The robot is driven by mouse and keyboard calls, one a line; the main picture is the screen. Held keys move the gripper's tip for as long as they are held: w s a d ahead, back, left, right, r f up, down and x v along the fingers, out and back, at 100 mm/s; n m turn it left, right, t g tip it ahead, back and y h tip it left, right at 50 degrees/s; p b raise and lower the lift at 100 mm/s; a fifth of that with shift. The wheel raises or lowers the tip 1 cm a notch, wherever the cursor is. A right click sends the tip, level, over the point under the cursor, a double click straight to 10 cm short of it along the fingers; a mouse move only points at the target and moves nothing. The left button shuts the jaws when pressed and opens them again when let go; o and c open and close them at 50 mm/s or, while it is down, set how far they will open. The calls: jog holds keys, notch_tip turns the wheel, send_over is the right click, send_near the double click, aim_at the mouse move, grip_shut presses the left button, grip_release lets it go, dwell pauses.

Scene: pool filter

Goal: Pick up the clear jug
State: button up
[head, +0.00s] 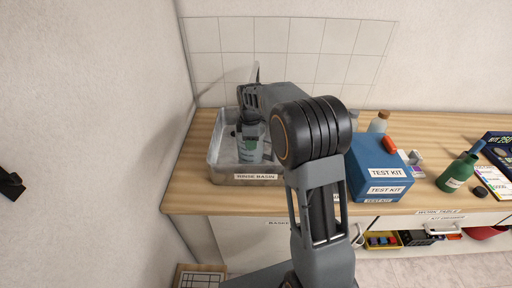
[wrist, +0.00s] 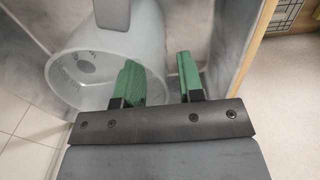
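My gripper (wrist: 160,80) has two green fingers, spread apart. The left finger overlaps the jug, and the right finger is to the right of its wall. I cannot tell whether the left finger is inside the mouth or touching.
The basin's metal walls stand close around the jug. A blue test kit box (head: 380,168) is on the worktop to the right, with a green bottle (head: 457,173) beyond. A tiled wall (head: 300,45) rises behind the basin, and a plain wall is at the left.

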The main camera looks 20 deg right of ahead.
jog(key=shift+f, duration=0.5)
jog(key=shift+c, duration=0.3)
grip_shut()
